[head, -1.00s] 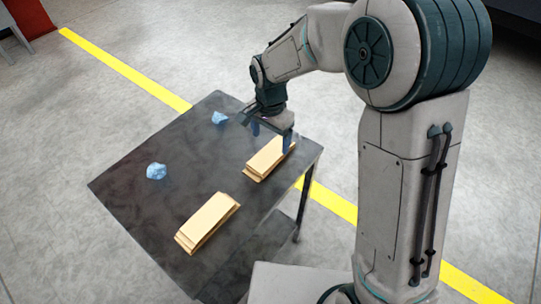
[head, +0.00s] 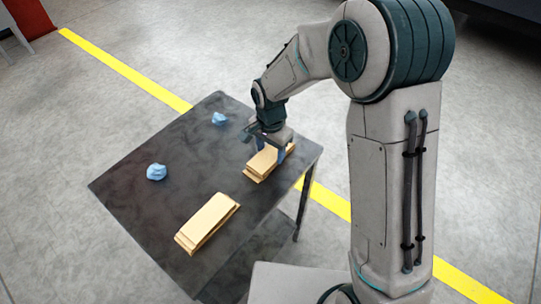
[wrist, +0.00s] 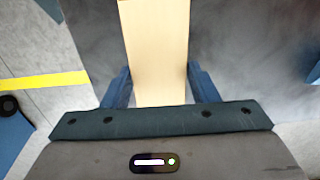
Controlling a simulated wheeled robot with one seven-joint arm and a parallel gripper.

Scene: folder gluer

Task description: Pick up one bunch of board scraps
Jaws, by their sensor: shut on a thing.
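One bunch of board scraps (head: 263,164), a stack of pale tan strips, lies on the dark table near its right edge. My gripper (head: 272,150) is over this bunch, with its blue fingers down on both sides. In the wrist view the tan board (wrist: 158,60) runs between the two fingers, and my gripper (wrist: 158,92) is shut on it. The bunch looks to be still at the table top; any gap below is not visible. A second bunch of board scraps (head: 208,222) lies on the table nearer the front, apart from my gripper.
Two crumpled blue lumps (head: 156,172) (head: 219,118) lie on the left and far parts of the dark table (head: 130,205). The table middle is clear. A yellow floor line (head: 120,72) runs behind and under the table.

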